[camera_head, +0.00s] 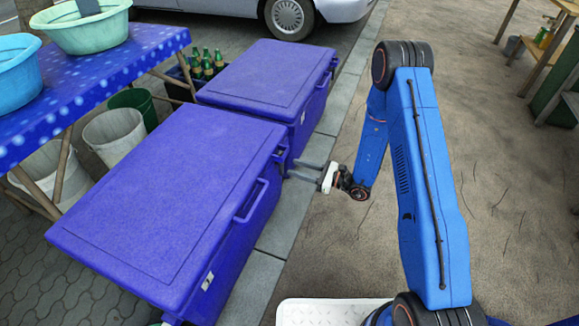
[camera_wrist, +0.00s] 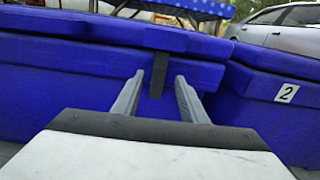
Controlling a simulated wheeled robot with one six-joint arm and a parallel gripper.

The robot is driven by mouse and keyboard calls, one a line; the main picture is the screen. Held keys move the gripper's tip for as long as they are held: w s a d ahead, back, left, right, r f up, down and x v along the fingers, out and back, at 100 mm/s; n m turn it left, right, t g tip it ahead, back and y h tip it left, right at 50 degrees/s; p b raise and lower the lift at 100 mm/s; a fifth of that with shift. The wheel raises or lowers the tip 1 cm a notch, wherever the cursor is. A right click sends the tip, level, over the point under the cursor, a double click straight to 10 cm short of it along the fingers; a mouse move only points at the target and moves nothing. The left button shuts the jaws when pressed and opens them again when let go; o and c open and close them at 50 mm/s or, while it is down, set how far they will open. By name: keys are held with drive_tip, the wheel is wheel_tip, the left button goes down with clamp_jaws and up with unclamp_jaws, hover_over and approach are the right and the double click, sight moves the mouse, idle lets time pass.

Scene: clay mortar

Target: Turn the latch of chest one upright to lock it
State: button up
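Chest one appears to be the near blue chest (camera_head: 165,205) with its lid closed; its number is not readable. In the wrist view its front (camera_wrist: 70,90) fills the left and middle. A dark grey latch (camera_wrist: 158,72) stands upright there, below a blue tab on the lid edge. My gripper (camera_head: 303,170) is at the chest's front, near its far corner. In the wrist view my gripper (camera_wrist: 159,80) is open, one finger on each side of the latch. Small gaps show beside the latch, and I see no contact. In the head view the latch is not clear.
Chest two (camera_wrist: 285,120), labelled 2, stands close beside; in the head view it is the far chest (camera_head: 268,75). A blue-clothed table (camera_head: 110,70) with basins, buckets and a bottle crate lies behind. A car (camera_head: 250,8) is farther back. Open ground (camera_head: 500,190) lies right.

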drive_tip(key=v, duration=1.2)
drive_tip(key=shift+d, duration=0.25)
drive_tip(key=shift+s, duration=0.1)
drive_tip(key=s+a+r+n+g+h, duration=0.1)
drive_tip(key=s+r+n+g+h, duration=0.1)
drive_tip(key=s+r+n+g, duration=0.55)
drive_tip(key=s+a+r+n+g+h, duration=0.1)
drive_tip(key=s+r+n+g+h, duration=0.15)
drive_tip(key=s+r+n, duration=0.9)
drive_tip(key=s+d+r+n+t+h, duration=0.2)
drive_tip(key=s+d+r+t+h, duration=0.6)
drive_tip(key=s+d+r+h, duration=0.4)
drive_tip(key=shift+s+d+r+n+t, duration=0.35)
drive_tip(key=shift+s+d+r, duration=0.95)
drive_tip(key=shift+d+r, duration=1.45)
drive_tip(key=shift+d+f+h, duration=0.1)
drive_tip(key=shift+f+h, duration=0.05)
drive_tip(key=shift+h, duration=0.1)
